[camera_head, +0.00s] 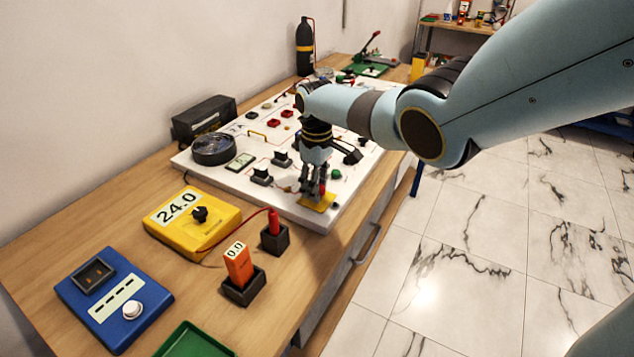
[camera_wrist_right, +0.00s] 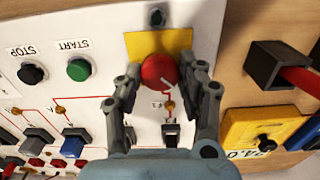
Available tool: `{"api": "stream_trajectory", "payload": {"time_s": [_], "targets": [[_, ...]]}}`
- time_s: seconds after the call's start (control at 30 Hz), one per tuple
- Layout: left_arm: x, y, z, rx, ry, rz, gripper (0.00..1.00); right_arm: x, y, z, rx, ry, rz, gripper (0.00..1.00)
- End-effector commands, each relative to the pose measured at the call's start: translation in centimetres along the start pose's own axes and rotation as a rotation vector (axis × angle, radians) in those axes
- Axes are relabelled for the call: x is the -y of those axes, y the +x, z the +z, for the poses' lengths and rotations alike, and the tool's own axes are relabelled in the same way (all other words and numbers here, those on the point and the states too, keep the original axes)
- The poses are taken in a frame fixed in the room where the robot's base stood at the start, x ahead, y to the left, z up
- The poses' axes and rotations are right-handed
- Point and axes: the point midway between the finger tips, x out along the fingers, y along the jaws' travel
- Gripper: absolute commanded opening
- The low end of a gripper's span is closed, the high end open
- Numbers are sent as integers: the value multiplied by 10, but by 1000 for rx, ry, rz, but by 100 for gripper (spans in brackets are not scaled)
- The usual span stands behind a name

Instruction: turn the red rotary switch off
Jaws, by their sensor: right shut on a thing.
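The red rotary switch (camera_wrist_right: 159,72) is a round red knob with a pale pointer mark, set on a yellow plate (camera_wrist_right: 143,44) at the edge of the white panel. In the head view the yellow plate (camera_head: 318,203) shows at the panel's near right corner, with the knob mostly hidden behind the fingers. My right gripper (camera_head: 313,192) points down over it. In the right wrist view the gripper (camera_wrist_right: 160,84) has a finger on each side of the knob and is shut on it. My left gripper is in neither view.
A yellow supply box (camera_head: 175,231), a blue box (camera_head: 104,310), an orange meter (camera_head: 239,264) in a black holder and a red probe (camera_head: 274,222) stand in front. A green tray (camera_head: 195,343) lies nearest.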

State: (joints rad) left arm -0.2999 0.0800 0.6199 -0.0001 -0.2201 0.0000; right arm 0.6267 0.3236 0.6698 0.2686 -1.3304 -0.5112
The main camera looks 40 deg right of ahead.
Motion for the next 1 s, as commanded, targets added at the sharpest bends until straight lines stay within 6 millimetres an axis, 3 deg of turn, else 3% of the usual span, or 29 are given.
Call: {"api": "stream_trajectory", "payload": {"time_s": [0.63,0.67,0.7,0.83,1.0], "targets": [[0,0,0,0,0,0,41,0,-1,-1,-3,-47,1,7],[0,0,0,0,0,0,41,0,-1,-1,-3,-47,1,43],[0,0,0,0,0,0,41,0,-1,-1,-3,-47,1,48],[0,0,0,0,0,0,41,0,-1,-1,-2,-46,1,63],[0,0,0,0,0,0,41,0,0,0,-1,-46,0,63]]}}
